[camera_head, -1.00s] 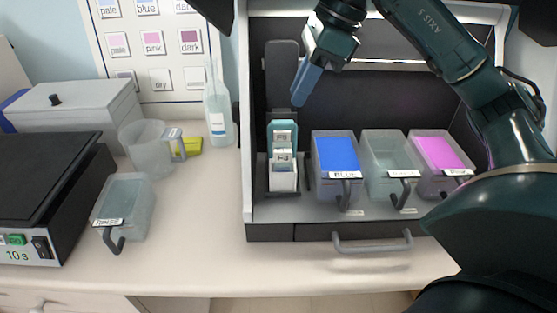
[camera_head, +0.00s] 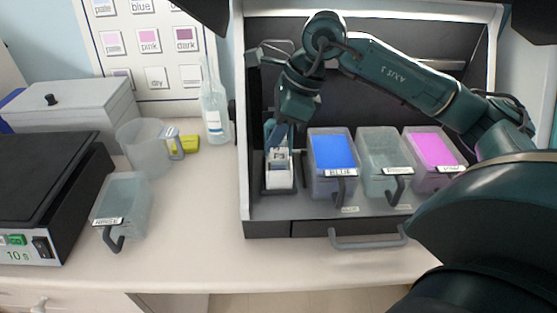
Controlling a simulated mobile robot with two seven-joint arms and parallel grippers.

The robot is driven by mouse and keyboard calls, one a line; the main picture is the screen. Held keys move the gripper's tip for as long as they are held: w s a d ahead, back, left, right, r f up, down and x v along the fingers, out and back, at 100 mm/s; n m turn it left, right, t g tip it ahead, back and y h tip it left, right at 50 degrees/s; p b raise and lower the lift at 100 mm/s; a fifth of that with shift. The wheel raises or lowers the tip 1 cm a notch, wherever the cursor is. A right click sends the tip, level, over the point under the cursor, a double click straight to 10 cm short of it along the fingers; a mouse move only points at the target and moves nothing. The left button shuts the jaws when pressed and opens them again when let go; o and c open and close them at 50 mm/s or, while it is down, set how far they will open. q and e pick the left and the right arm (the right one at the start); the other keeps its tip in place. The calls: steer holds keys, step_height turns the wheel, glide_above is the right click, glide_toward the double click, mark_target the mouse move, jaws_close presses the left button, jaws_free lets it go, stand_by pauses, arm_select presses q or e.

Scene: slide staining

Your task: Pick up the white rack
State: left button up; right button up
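The white rack (camera_head: 279,178) stands upright in the left part of the open cabinet, with slides in it. A teal holder shows behind it. My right gripper (camera_head: 278,145) has its blue-grey fingers pointing down at the top of the rack. The fingers overlap the rack's upper part in this view, and I cannot tell whether they touch it or how far apart they are. The rack still rests on the cabinet floor. My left gripper is not in view.
Right of the rack stand a blue-filled jar (camera_head: 333,163), a clear jar (camera_head: 384,165) and a pink-filled jar (camera_head: 433,160), close together. A rinse jar (camera_head: 123,205), a beaker (camera_head: 146,150) and a bottle (camera_head: 214,112) stand outside. The front bench is clear.

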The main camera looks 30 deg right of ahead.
steer(key=shift+c, duration=0.2)
jaws_close()
steer(key=shift+r, duration=0.1)
